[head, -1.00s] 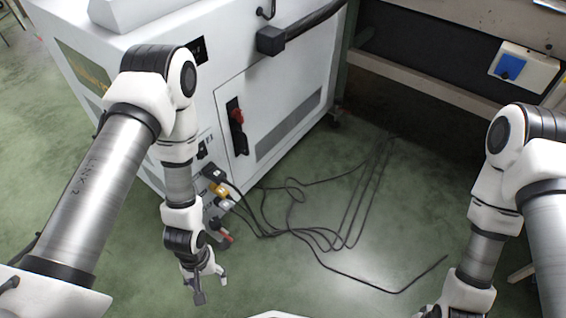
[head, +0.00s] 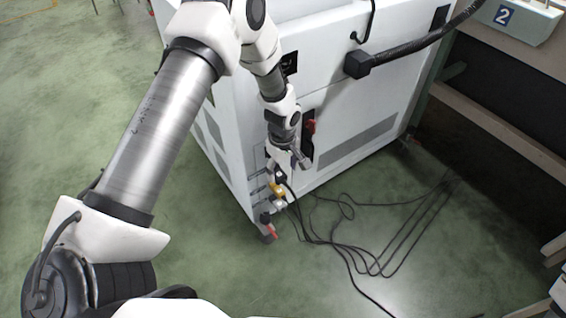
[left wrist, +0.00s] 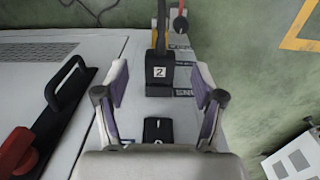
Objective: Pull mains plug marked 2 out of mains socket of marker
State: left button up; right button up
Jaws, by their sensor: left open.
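The black mains plug marked 2 (left wrist: 158,72) is in the left wrist view, against the machine's white side panel, with a dark cable running up from it. Its socket is hidden behind it. In the head view a black plug (head: 281,178), probably the same one, shows just below my left gripper (head: 287,164). My left gripper (left wrist: 160,80) is open, one finger on each side of the plug, with gaps on both sides. I cannot tell its depth relative to the plug.
Close by are a yellow plug (head: 277,189), a white plug (head: 280,203) and a red-tipped part (head: 271,231). A black handle (left wrist: 70,88) and red knob (left wrist: 17,150) lie left of the fingers. Loose cables (head: 350,235) cover the floor.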

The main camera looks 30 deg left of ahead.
aim_at(283, 178)
pick_arm(q)
notch_tip(283, 178, down, 4)
jog(key=shift+r+b, duration=0.15)
jog(key=shift+b, duration=0.3)
jog(key=shift+c, duration=0.4)
jog(key=shift+r, duration=0.1)
grip_shut()
